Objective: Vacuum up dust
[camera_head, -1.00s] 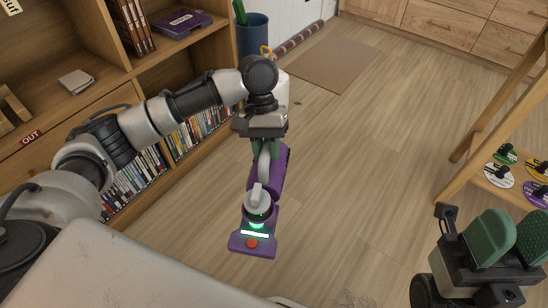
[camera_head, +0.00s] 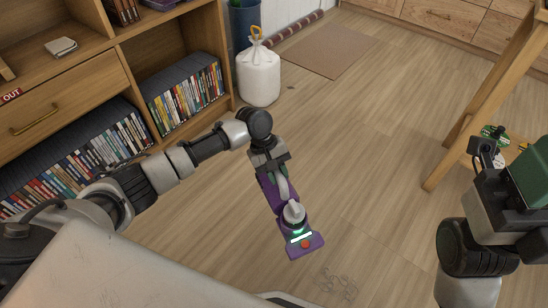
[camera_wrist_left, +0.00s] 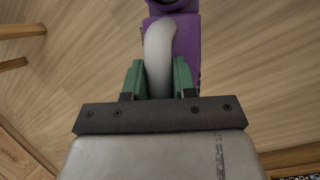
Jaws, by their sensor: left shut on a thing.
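A purple and grey handheld vacuum (camera_head: 297,236) with a lit green band and a red button hangs over the floor in the middle of the head view. My left gripper (camera_head: 274,178) is shut on its grey handle; the wrist view shows the handle (camera_wrist_left: 159,55) between the green fingers (camera_wrist_left: 158,82). A patch of grey dust (camera_head: 338,284) lies on the wooden floor, just beyond the vacuum's purple end, toward the bottom of the head view. My right gripper (camera_head: 518,180) is at the right edge, partly cut off, with one green finger clearly showing.
A bookshelf (camera_head: 112,70) full of DVD cases stands at the left. A tied white bag (camera_head: 258,77), a blue bin (camera_head: 245,25) and a brown mat (camera_head: 320,50) are farther back. A wooden stand (camera_head: 470,115) is at the right. The middle floor is clear.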

